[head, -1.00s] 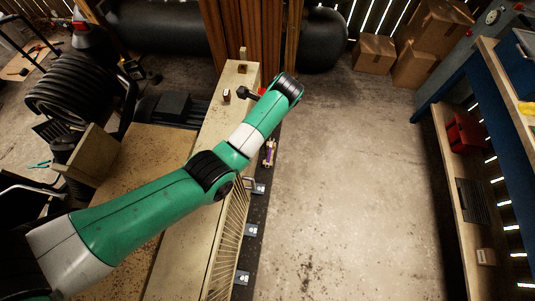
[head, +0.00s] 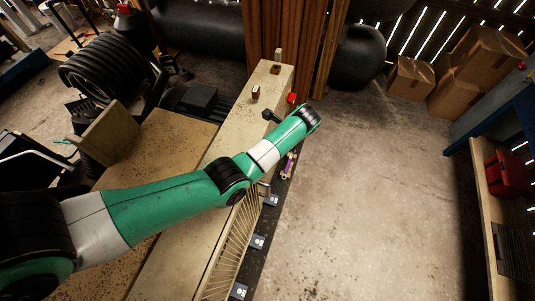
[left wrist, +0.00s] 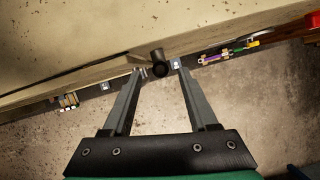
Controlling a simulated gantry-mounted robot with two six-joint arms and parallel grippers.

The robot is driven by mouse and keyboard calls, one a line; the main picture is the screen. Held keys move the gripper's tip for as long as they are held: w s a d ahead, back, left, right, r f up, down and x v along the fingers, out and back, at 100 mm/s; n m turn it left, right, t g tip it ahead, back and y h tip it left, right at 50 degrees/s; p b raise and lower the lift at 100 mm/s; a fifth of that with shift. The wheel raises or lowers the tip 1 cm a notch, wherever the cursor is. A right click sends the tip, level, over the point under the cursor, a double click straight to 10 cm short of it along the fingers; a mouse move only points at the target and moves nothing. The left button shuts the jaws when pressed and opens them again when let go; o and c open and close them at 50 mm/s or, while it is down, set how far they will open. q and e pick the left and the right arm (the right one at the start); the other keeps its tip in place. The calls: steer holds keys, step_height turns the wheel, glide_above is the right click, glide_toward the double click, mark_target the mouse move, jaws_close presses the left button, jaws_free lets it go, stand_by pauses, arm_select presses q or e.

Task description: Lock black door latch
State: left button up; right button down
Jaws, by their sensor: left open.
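In the left wrist view the knob of the black latch (left wrist: 158,62) shows between the tips of my left gripper (left wrist: 159,69). The gripper is open, with its fingers on both sides of the knob; I cannot tell whether either finger touches it. In the head view my left arm crosses the cabinet and hides the left gripper. My right gripper is in neither view.
The beige cabinet (head: 236,137) runs along beside my arm. A small red part (head: 292,98) is near the latch. Cardboard boxes (head: 410,81) stand at the back right. The concrete floor to the right is clear.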

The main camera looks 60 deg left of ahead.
arm_select(q)
steer(key=b+x, duration=0.1)
steer(key=x, duration=0.4)
steer(key=shift+r, duration=0.1)
jaws_close()
stand_by(1.2)
